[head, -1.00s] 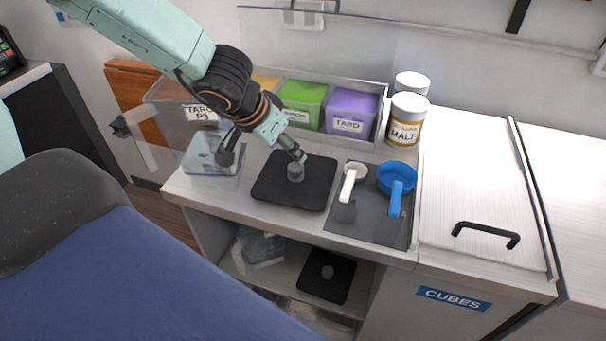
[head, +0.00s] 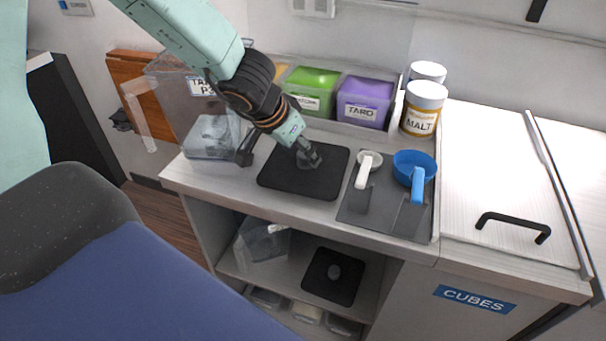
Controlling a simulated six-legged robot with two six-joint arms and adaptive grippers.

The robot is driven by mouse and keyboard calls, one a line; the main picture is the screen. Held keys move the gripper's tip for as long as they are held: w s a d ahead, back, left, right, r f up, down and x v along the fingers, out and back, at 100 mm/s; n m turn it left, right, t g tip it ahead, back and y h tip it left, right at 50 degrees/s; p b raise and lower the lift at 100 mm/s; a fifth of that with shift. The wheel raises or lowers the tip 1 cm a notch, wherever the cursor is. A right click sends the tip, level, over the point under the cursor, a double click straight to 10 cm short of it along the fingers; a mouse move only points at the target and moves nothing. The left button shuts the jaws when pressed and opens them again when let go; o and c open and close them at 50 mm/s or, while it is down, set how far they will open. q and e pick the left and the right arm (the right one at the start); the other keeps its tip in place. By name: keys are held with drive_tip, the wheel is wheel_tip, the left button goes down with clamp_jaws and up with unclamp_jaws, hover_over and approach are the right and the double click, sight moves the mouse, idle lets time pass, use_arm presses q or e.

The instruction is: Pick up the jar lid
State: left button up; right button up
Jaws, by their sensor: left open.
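A black square jar lid (head: 290,185) with a small grey knob lies flat on the counter, left of the scoops. My left gripper (head: 279,157) reaches down over the lid from the upper left and is open. Its right finger is at the knob and partly covers it; I cannot tell whether they touch. Its left finger is by the lid's left edge. A similar black lid (head: 345,291) with a knob lies on the shelf below the counter. My right gripper is not in view.
A clear container (head: 208,138) stands left of the lid. Behind are a green tub (head: 311,88) and a purple taro tub (head: 364,101), with a malt jar (head: 421,110) at right. A white scoop (head: 366,167) and blue scoop (head: 415,168) lie on a grey mat (head: 384,206).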

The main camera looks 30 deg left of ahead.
use_arm(q)
drive_tip(key=shift+w+d+f, duration=0.35)
drive_tip(key=shift+w+d, duration=0.05)
drive_tip(key=shift+d, duration=0.15)
drive_tip(key=shift+a, duration=0.15)
drive_tip(key=shift+s+a, duration=0.15)
drive_tip(key=shift+a, duration=0.1)
drive_tip(key=shift+c, duration=1.4)
drive_tip(key=shift+d, duration=0.35)
drive_tip(key=c, duration=0.4)
drive_tip(key=shift+a, duration=0.25)
clamp_jaws()
drive_tip(key=shift+d, duration=0.1)
drive_tip(key=shift+r, duration=0.1)
